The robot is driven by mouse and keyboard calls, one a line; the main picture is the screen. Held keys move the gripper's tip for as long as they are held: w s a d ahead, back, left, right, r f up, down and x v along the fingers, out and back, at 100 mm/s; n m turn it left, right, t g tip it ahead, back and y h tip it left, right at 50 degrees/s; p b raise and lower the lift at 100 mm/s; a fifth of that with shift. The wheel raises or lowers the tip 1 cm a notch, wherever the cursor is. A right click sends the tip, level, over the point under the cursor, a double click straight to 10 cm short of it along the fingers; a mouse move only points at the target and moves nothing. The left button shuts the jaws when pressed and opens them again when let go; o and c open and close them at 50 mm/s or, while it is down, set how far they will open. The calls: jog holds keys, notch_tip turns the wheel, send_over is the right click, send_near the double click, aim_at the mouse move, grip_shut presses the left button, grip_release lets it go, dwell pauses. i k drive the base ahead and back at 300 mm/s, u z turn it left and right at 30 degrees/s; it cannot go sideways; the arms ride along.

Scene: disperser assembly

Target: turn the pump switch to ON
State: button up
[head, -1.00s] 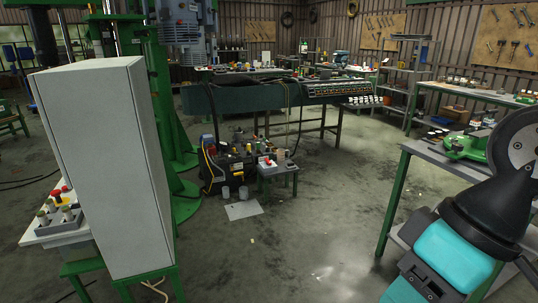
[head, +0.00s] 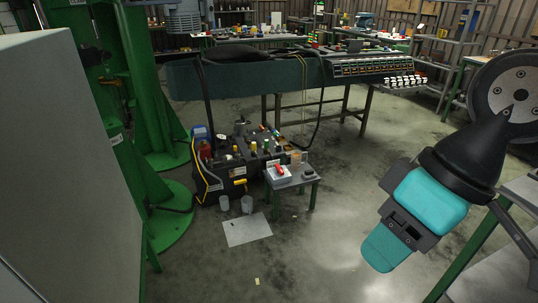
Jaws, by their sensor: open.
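A light grey box with a red switch (head: 279,170) sits on a small green-legged table (head: 300,184) in the middle of the head view. It looks like the pump switch. It is too small to tell which way the switch points. My gripper (head: 383,248) is at the right, nearer to the camera, pointing down and left. It is open, with nothing seen in it, and is well apart from the switch box.
A dark pump unit (head: 230,172) with hoses stands left of the small table. Two grey cups (head: 235,205) and a flat plate (head: 247,230) are on the floor in front. A large grey cabinet (head: 70,170) blocks the left. A workbench (head: 505,265) edges the right.

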aim_at(280, 170)
jog(key=z, duration=0.05)
jog(key=i, duration=1.3)
jog(key=z, duration=0.45)
jog(key=i, duration=1.15)
jog(key=u, duration=0.5)
jog(key=i, duration=1.05)
jog(key=u, duration=0.55)
